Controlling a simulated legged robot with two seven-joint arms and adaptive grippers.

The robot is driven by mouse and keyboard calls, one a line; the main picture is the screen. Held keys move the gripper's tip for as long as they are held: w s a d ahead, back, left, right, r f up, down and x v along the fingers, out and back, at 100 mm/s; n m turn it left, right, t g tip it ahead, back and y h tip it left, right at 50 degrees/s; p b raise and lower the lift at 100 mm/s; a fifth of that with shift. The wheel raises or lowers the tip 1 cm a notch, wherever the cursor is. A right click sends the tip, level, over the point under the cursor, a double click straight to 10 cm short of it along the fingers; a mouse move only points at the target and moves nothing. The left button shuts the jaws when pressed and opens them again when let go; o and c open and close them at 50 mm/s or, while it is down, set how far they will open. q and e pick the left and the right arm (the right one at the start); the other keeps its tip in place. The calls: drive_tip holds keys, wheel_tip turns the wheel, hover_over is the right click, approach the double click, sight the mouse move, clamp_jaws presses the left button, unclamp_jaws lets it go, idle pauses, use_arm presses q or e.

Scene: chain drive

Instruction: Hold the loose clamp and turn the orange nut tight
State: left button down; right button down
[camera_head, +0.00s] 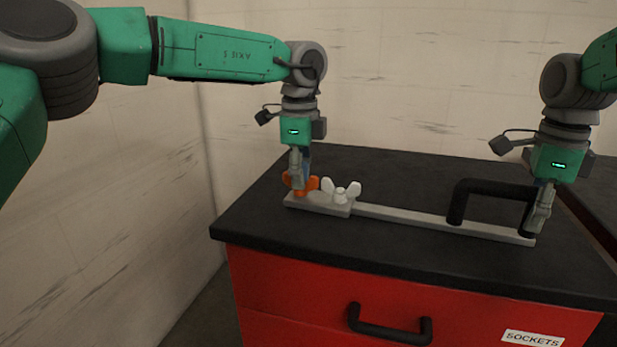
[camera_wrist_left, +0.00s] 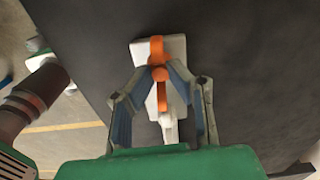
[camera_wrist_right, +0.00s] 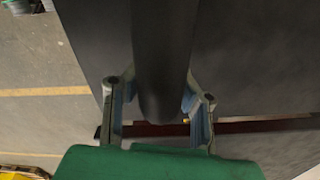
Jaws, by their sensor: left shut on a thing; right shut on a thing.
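The clamp lies on the bench top as a long grey bar (camera_head: 410,217) with a wider grey block at its left end. A black handle (camera_head: 490,187) rises from the bar's right part. An orange wing nut (camera_head: 311,184) and a white wing nut (camera_head: 341,192) sit side by side on the block. My left gripper (camera_head: 297,182) points down and is shut on the orange nut, which also shows between its fingers in the left wrist view (camera_wrist_left: 160,75). My right gripper (camera_head: 540,212) is shut on the right post of the black handle, seen large in the right wrist view (camera_wrist_right: 160,60).
The black bench top (camera_head: 400,260) is clear around the clamp. Below it is a red drawer with a black pull (camera_head: 390,328) and a SOCKETS label (camera_head: 532,338). A pale wall (camera_head: 420,90) stands behind and to the left.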

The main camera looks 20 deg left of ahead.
use_arm(q)
drive_tip(key=m, duration=0.8)
drive_tip(key=shift+m, duration=0.3)
drive_tip(key=m, duration=0.4)
drive_tip(key=shift+m, duration=1.7)
drive_tip(key=shift+a, duration=0.1)
drive_tip(key=c, duration=1.5)
unclamp_jaws()
drive_tip(key=shift+c, duration=0.2)
wheel_tip(320, 180, up, 12)
